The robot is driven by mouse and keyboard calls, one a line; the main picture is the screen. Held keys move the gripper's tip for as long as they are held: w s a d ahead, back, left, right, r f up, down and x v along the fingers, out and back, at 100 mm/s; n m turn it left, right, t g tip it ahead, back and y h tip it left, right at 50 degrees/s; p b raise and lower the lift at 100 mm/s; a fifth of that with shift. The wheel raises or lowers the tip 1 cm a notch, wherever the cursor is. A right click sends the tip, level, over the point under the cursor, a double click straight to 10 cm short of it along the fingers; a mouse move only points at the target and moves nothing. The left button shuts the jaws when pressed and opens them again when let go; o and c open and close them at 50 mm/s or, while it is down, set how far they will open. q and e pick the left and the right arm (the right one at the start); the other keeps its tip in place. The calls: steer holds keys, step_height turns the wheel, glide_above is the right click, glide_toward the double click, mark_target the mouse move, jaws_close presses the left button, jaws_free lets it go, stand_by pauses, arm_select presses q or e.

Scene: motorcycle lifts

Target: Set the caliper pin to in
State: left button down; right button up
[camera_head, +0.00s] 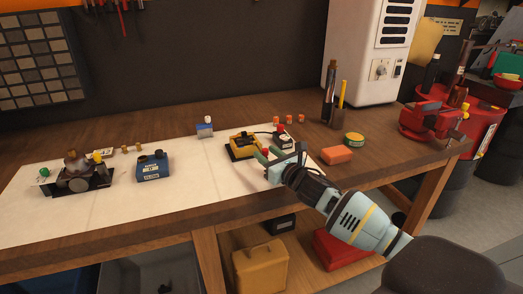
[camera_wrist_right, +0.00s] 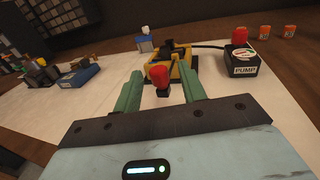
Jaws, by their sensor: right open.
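The yellow caliper block (camera_head: 241,147) with a dark top sits on the white mat; it also shows in the right wrist view (camera_wrist_right: 157,72). A red knob on a short dark stem (camera_wrist_right: 159,77) stands at its near side; it looks like the caliper pin, and its red top shows in the head view (camera_head: 265,152). How far in the pin sits cannot be told. My right gripper (camera_wrist_right: 161,82) is open, with its green fingers on either side of the red knob and gaps visible on both sides. My left gripper is not in view.
A black pump box (camera_wrist_right: 243,63) with a red knob stands right of the caliper, joined by a dark hose. A blue box (camera_head: 153,166) and a metal assembly (camera_head: 77,176) stand left. An orange block (camera_head: 337,155) lies right. The mat's middle (camera_head: 205,170) is clear.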

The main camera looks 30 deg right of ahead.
steer(key=shift+w, duration=1.7)
jaws_close()
